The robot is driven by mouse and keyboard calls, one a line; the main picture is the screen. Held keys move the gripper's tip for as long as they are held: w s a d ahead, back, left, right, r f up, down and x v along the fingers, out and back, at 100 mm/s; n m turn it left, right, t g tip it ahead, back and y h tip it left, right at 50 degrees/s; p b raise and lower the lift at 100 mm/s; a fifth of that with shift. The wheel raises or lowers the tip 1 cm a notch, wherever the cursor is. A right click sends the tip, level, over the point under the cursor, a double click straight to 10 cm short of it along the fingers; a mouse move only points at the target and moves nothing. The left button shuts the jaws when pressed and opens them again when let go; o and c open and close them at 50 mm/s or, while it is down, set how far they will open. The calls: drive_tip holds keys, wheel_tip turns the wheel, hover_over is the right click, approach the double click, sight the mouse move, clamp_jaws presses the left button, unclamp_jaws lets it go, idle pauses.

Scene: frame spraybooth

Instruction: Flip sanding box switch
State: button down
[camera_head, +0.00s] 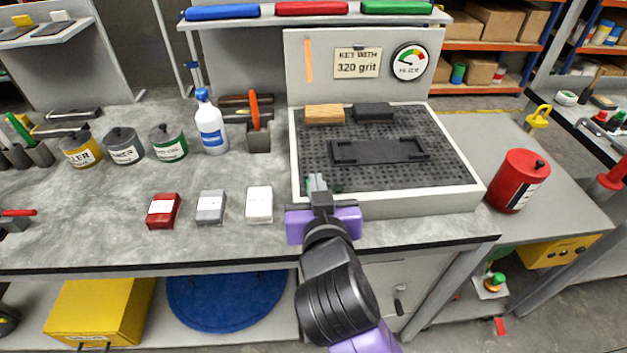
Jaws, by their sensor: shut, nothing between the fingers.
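The sanding box (465,192) stands on the grey workbench, a light frame around a dark perforated top. A black rectangular frame (378,151), a wooden block (324,114) and a dark block (373,111) lie on it. My gripper (318,182) is shut and empty, pointing away from me at the box's front left corner. Its fingertips overlap the box's front edge; I cannot tell whether they touch it. Small dark green bits show beside the fingers, too small to identify. I cannot make out the switch clearly; my gripper and wrist hide part of the box's front face.
Left of the box, red (163,210), grey (211,207) and white (259,204) small boxes stand near the bench's front. Behind them are a white bottle (210,124) and several cans. A red canister (518,181) stands right of the box. A gauge panel (357,68) rises behind it.

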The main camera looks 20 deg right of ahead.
drive_tip(key=x, duration=0.5)
drive_tip(key=shift+w+d+p, duration=0.1)
drive_tip(key=shift+w+p, duration=0.1)
drive_tip(key=shift+p, duration=0.15)
drive_tip(key=f, duration=0.3)
drive_tip(key=shift+w+f, duration=0.1)
drive_tip(key=shift+w, duration=0.2)
drive_tip(key=shift+f, duration=0.55)
drive_tip(key=shift+r+p, duration=0.15)
drive_tip(key=shift+p, duration=0.7)
drive_tip(key=shift+f+b, duration=0.25)
drive_tip(key=shift+b, duration=0.05)
drive_tip(key=r+p, duration=0.2)
drive_tip(key=r, duration=0.1)
drive_tip(key=r+p, duration=0.1)
drive_tip(key=shift+w+d+r, duration=0.15)
drive_tip(key=shift+w+d, duration=0.05)
drive_tip(key=shift+w, duration=0.15)
drive_tip(key=r+b+v, duration=0.1)
drive_tip(key=v, duration=0.9)
drive_tip(key=shift+w, duration=0.2)
drive_tip(key=shift+r, duration=0.1)
